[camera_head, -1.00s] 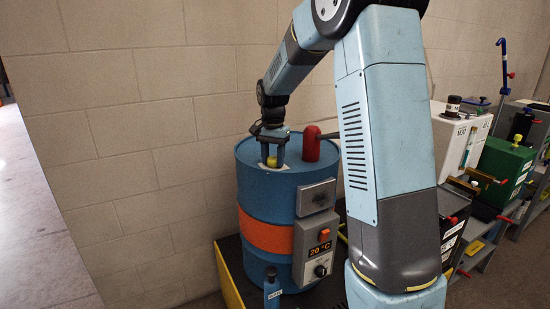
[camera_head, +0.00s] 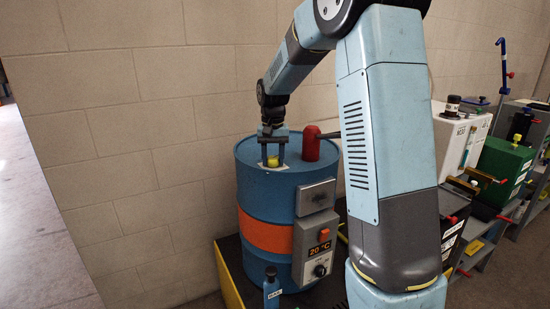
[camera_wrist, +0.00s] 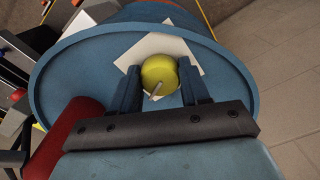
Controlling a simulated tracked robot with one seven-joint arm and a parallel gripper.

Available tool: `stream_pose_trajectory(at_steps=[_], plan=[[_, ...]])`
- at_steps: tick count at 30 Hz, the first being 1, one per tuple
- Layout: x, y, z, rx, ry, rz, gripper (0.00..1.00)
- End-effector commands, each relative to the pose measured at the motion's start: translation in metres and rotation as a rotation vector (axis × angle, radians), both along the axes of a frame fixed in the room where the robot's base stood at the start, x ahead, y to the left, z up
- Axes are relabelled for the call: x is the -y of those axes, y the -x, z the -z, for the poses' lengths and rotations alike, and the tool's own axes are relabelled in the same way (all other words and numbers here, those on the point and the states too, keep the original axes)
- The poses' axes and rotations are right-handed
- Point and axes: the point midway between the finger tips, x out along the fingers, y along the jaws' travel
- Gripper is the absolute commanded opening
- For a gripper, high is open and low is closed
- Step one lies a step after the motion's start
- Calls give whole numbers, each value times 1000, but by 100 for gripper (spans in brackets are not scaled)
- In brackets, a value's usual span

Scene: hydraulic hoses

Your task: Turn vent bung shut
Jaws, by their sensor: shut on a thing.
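The yellow vent bung (camera_head: 273,161) stands on the top of the blue drum (camera_head: 262,215), on a white label. In the wrist view the bung (camera_wrist: 160,75) is round, with a small pale pin on its near side. My gripper (camera_head: 272,160) points down over the drum top with one finger on each side of the bung. In the wrist view my gripper (camera_wrist: 163,88) is shut on the bung, whose top shows between the fingers. Its lower part is hidden.
A red fitting (camera_head: 311,143) with a dark handle stands on the drum top, right of my gripper. A grey control box (camera_head: 318,252) showing 20 °C is on the drum's front. White and green tanks (camera_head: 505,163) are on the right.

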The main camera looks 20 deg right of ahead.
Motion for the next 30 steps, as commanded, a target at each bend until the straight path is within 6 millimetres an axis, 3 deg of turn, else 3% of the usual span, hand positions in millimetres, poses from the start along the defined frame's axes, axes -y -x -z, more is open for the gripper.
stream_pose_trajectory(at_steps=[30], plan=[[3, -2, -2, 5, 1, -930, 15]])
